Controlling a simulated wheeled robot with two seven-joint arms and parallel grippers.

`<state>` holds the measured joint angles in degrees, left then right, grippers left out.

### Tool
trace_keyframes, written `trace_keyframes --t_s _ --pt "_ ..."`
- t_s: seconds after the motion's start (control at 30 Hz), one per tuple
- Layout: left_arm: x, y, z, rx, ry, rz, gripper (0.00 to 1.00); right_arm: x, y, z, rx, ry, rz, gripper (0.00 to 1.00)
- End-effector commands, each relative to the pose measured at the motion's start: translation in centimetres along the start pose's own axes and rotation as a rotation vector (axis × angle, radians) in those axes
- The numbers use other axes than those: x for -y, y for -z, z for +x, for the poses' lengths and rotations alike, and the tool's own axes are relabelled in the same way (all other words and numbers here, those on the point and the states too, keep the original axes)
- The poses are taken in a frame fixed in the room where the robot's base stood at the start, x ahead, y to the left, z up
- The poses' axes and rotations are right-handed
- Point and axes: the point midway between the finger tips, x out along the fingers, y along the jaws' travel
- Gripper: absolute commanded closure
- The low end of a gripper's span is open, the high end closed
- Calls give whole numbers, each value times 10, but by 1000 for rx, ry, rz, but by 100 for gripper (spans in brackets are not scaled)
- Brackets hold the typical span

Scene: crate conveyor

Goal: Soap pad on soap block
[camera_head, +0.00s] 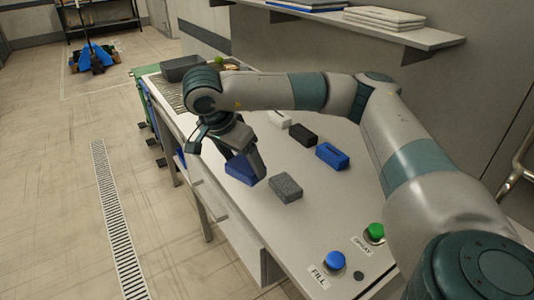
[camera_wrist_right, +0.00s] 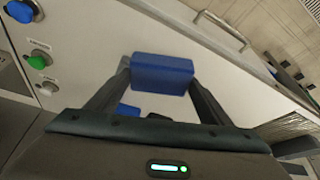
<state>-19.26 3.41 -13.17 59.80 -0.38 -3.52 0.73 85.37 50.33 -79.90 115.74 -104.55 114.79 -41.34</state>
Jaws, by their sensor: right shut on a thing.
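My right gripper (camera_head: 246,166) is shut on a blue block (camera_head: 238,170), which it holds at the near-left edge of the counter. The blue block (camera_wrist_right: 162,73) shows between the two fingers in the right wrist view. A speckled grey block (camera_head: 286,188) lies on the counter just right of the held block, apart from it. A second blue block (camera_head: 332,156) with a dark top marking, a black block (camera_head: 303,135) and a white block (camera_head: 279,118) lie further back. I cannot tell which are the soap pad and soap block. My left gripper is out of view.
A blue FILL button (camera_head: 334,262) and a green button (camera_head: 374,233) are at the counter's near end. A dark grey tray (camera_head: 183,68) stands at the far end. A wall shelf (camera_head: 380,28) hangs above. Bare counter (camera_head: 310,222) lies between the grey block and the buttons.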

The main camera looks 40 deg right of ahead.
Motion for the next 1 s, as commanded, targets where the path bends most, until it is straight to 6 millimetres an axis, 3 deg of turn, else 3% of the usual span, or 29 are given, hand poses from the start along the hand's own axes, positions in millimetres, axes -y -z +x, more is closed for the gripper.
trace_keyframes --t_s 0.13,0.27,0.4,0.53,0.7,0.8,1.0 --pt "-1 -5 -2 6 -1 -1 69 22 -60 -10 -2 60 -161 44" --pt "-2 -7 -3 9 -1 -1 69 34 -123 -7 2 139 -375 44" --pt "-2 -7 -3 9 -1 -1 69 36 -188 13 15 247 -658 44" --pt "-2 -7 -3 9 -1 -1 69 28 -231 37 26 351 -905 44" --pt "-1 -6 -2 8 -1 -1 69 12 -252 71 24 462 -1137 44" --pt "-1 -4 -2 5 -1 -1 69 3 -242 91 15 499 -1210 44" --pt "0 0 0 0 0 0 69 -6 -218 112 2 518 -1245 44"
